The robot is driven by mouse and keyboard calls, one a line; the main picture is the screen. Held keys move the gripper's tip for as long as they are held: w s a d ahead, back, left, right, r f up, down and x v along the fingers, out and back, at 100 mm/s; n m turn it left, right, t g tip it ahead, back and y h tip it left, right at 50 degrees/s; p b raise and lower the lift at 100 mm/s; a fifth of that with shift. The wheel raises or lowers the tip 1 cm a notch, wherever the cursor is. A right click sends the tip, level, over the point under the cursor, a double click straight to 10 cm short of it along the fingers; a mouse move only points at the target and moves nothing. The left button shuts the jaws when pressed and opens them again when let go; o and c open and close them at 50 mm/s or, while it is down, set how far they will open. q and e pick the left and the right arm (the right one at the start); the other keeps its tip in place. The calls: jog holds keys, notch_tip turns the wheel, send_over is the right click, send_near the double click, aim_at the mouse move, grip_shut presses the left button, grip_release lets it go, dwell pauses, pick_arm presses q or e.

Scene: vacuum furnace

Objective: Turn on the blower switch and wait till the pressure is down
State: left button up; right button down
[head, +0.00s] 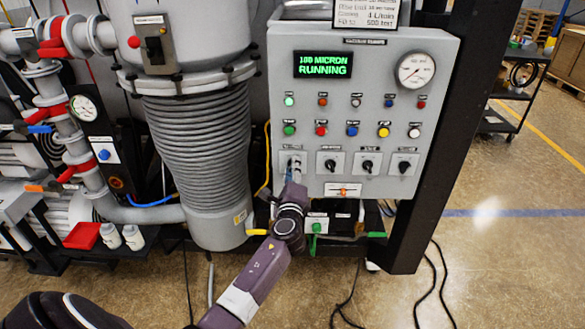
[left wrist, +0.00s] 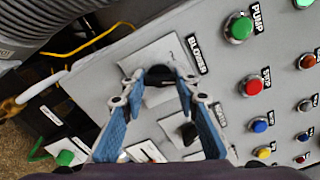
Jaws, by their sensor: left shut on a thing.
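The control panel (head: 311,110) fills the middle of the head view. Its green display (head: 323,65) reads RUNNING under a micron figure that looks like 180. The blower switch (left wrist: 160,73) is a black knob on a pale plate, beside the BLOWER label in the left wrist view. It is the leftmost knob of the bottom row in the head view, mostly hidden there. My left gripper (head: 293,172) reaches up to it; its blue fingers (left wrist: 163,88) are shut on the knob from both sides. My right gripper is not in view.
Other black knobs (head: 366,166) sit to the right of the blower switch. Rows of coloured buttons (head: 352,131) and a round gauge (head: 416,70) are above. A ribbed grey column (head: 200,145) stands left of the panel. Cables lie on the floor below right.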

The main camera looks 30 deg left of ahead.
pick_arm(q)
jog(key=shift+f+m, duration=0.1)
jog(key=shift+m, duration=0.6)
jog(key=o, duration=1.1)
jog(key=shift+o, duration=0.2)
jog(key=shift+s, duration=0.1)
jog(key=v, duration=1.2)
